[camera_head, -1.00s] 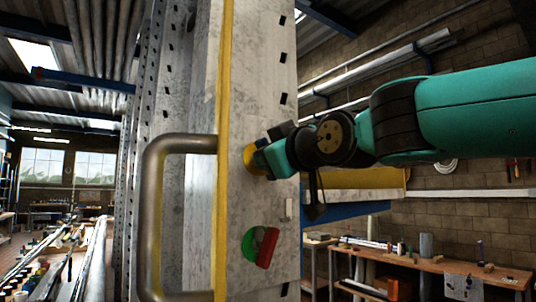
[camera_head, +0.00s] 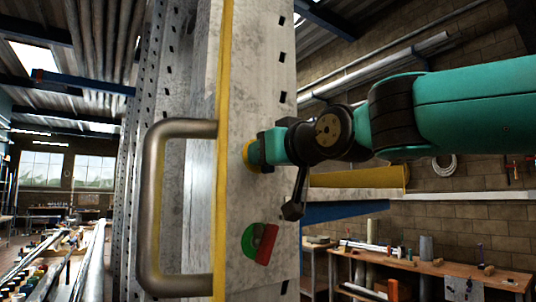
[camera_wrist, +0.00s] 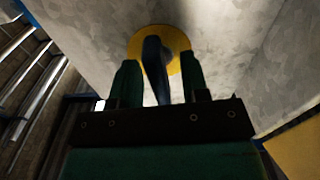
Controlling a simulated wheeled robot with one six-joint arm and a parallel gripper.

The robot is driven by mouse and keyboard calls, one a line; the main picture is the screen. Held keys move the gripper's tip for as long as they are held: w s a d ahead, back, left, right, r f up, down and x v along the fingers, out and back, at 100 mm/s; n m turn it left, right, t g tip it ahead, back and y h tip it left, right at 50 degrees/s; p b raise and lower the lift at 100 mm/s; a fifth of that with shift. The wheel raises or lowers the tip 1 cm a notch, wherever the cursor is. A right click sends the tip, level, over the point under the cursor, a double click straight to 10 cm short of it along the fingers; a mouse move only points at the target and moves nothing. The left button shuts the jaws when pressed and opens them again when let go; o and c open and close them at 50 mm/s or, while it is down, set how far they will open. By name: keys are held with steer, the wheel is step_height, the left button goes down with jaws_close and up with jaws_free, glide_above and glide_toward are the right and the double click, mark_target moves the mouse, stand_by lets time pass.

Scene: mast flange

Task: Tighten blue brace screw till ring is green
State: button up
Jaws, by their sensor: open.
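The blue brace screw (camera_wrist: 153,60) stands out from a yellow ring (camera_wrist: 172,40) on the grey metal face in the wrist view. My gripper (camera_wrist: 159,66) is open, with one green finger on each side of the blue screw. Gaps show between the screw and both fingers. The wing of the screw looks slightly tilted to the line of the fingers. In the head view the yellow ring (camera_head: 246,154) shows only as an edge behind my gripper (camera_head: 256,152), and the screw is hidden there.
Lower on the same flange (camera_head: 240,210) is a red wing screw (camera_head: 266,244) with a green ring (camera_head: 248,240). A thick bent metal handle (camera_head: 152,215) stands out on the left, beside a yellow edge strip. A workbench (camera_head: 440,268) stands far behind on the right.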

steer(key=shift+s, duration=0.1)
steer(key=shift+b+v, duration=1.55)
steer(key=shift+v, duration=0.9)
